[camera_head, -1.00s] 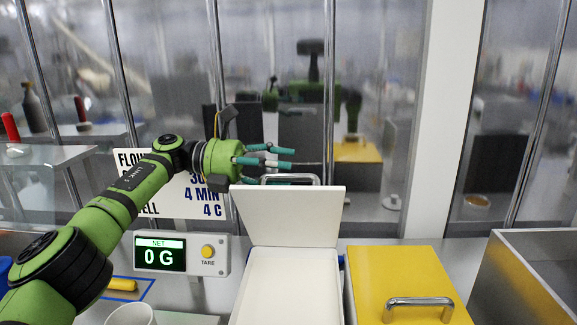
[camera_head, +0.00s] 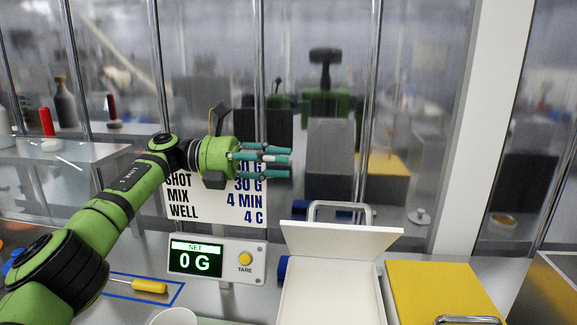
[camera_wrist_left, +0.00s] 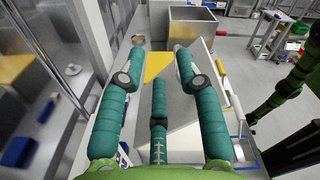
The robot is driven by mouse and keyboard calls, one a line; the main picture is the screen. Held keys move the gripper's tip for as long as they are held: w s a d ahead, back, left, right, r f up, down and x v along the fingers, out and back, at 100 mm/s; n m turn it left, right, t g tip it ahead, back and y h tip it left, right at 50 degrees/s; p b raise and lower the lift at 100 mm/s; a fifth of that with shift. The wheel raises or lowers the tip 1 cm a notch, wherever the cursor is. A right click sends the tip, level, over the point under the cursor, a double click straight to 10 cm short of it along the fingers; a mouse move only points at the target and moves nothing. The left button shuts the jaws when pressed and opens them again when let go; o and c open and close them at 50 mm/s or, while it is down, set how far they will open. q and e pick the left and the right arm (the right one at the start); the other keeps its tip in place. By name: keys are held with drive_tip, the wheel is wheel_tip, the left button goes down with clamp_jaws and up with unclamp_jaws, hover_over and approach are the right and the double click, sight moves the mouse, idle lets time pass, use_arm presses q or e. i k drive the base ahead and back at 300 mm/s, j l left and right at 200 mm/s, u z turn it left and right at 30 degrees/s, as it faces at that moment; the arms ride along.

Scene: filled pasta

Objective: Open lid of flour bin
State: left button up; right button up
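The white bin (camera_head: 330,292) stands at the front centre in the head view. Its white lid (camera_head: 340,241) is raised and leans back at the rear edge, with its metal handle (camera_head: 340,206) showing above and behind it. The bin's inside looks plain white. My left gripper (camera_head: 290,160) is up and to the left of the handle, apart from it, with its teal fingers spread and nothing between them. The same open fingers (camera_wrist_left: 158,75) fill the left wrist view, where pale surfaces below are partly hidden. My right gripper does not show.
A yellow-lidded bin (camera_head: 435,290) stands shut on the right, with a steel container (camera_head: 545,290) beyond it. A scale display (camera_head: 215,261) reading 0 G and a recipe sign (camera_head: 210,205) are left of the white bin. Glass panels with metal posts stand behind.

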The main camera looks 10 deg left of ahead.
sight(367, 242)
drive_tip(key=k, duration=1.5)
